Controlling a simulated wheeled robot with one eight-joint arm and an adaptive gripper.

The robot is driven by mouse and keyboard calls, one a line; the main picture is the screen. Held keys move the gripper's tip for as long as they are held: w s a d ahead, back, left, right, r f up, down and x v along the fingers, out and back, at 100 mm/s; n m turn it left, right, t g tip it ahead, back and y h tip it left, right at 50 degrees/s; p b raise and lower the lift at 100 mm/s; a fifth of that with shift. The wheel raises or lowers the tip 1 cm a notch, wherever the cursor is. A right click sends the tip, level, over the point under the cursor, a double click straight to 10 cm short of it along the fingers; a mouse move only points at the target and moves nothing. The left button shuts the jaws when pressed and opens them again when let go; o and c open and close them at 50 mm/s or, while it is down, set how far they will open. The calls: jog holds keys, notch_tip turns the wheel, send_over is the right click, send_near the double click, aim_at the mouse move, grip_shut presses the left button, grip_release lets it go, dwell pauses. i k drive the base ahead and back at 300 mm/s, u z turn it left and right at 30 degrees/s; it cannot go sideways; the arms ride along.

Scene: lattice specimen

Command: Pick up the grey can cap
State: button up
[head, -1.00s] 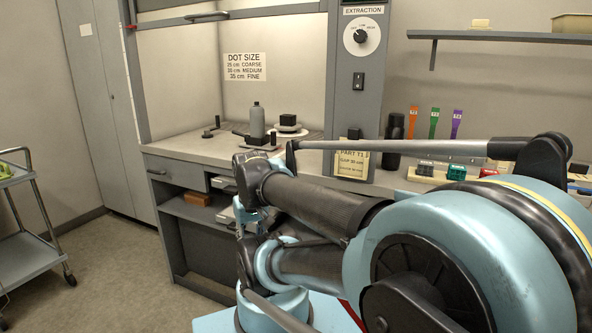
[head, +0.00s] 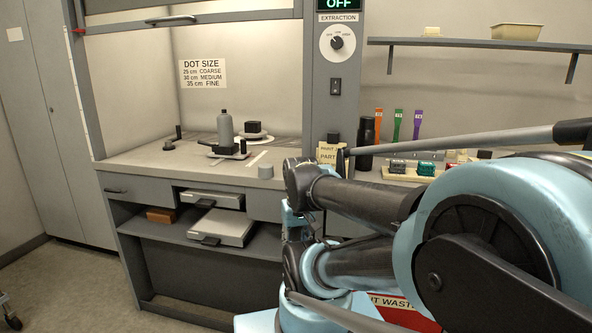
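Small dark posts (head: 178,132) stand at left.

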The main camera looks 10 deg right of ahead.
aim_at(265, 170)
jog(key=z, duration=0.75)
jog(key=k, duration=2.15)
jog(key=u, duration=0.5)
jog(key=i, duration=1)
jog(key=z, duration=0.05)
